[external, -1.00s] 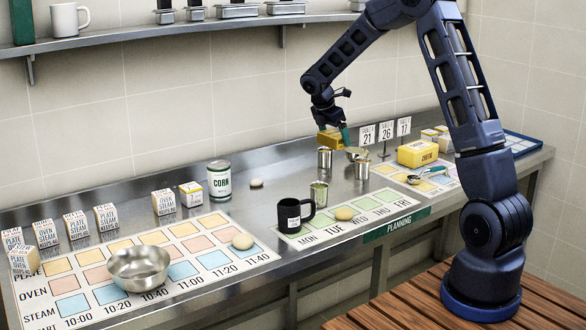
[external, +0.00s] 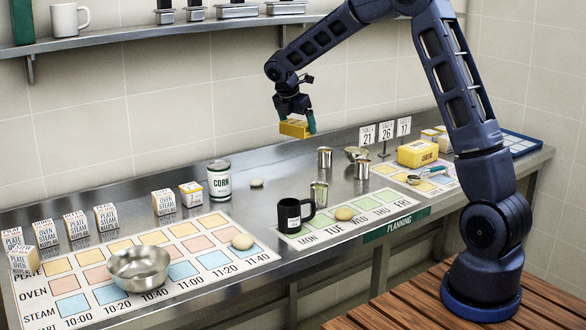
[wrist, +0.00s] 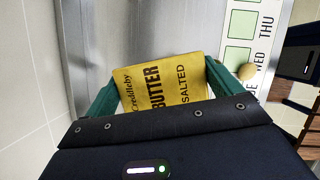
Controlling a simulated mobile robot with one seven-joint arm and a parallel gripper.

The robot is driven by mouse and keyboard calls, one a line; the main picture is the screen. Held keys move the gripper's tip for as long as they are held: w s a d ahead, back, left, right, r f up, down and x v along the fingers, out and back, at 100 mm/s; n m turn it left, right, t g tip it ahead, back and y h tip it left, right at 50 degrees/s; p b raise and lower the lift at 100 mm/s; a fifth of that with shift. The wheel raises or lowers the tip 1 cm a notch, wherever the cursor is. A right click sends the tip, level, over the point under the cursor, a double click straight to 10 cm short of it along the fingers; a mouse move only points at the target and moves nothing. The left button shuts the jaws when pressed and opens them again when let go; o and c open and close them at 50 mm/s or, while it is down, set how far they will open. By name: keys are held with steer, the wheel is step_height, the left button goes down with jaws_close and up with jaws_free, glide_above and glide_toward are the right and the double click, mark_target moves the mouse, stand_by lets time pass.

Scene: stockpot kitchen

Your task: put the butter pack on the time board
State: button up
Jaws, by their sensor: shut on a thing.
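The yellow butter pack (external: 295,128) is held in the air above the back part of the counter. My gripper (external: 297,122) is shut on it, one green finger on each side. In the wrist view the pack (wrist: 165,86) shows its "BUTTER SALTED" lettering between the green fingers (wrist: 163,88). The time board (external: 190,262) lies flat on the counter at the left, with PLATE, OVEN and STEAM rows and times from 10:00 to 11:40. A steel bowl (external: 139,268) and a round bun-like item (external: 242,241) sit on it.
A corn can (external: 219,180), a black mug (external: 290,215), steel cups (external: 318,194) and small labelled boxes (external: 75,225) stand on the counter. A weekday planning board (external: 375,207) lies right of the time board. Number signs (external: 386,130) and a yellow cheese pack (external: 417,152) are farther right.

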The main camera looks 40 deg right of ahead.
steer(key=a+n+t, duration=0.2)
steer(key=a+n, duration=0.3)
steer(key=a, duration=1.8)
steer(key=s+a+n+y, duration=0.1)
steer(key=s+a+n, duration=0.25)
steer(key=a, duration=0.85)
steer(key=s+a+n+y, duration=0.15)
steer(key=s+a, duration=0.35)
steer(key=a, duration=0.8)
steer(key=shift+n+t, duration=0.3)
steer(key=shift+t, duration=0.2)
steer(key=f, duration=1.9)
steer(key=shift+s+f, duration=0.2)
steer(key=shift+f, duration=0.2)
steer(key=shift+f, duration=0.1)
steer(key=o, duration=0.8)
steer(key=shift+o, duration=0.3)
steer(key=v, duration=1.2)
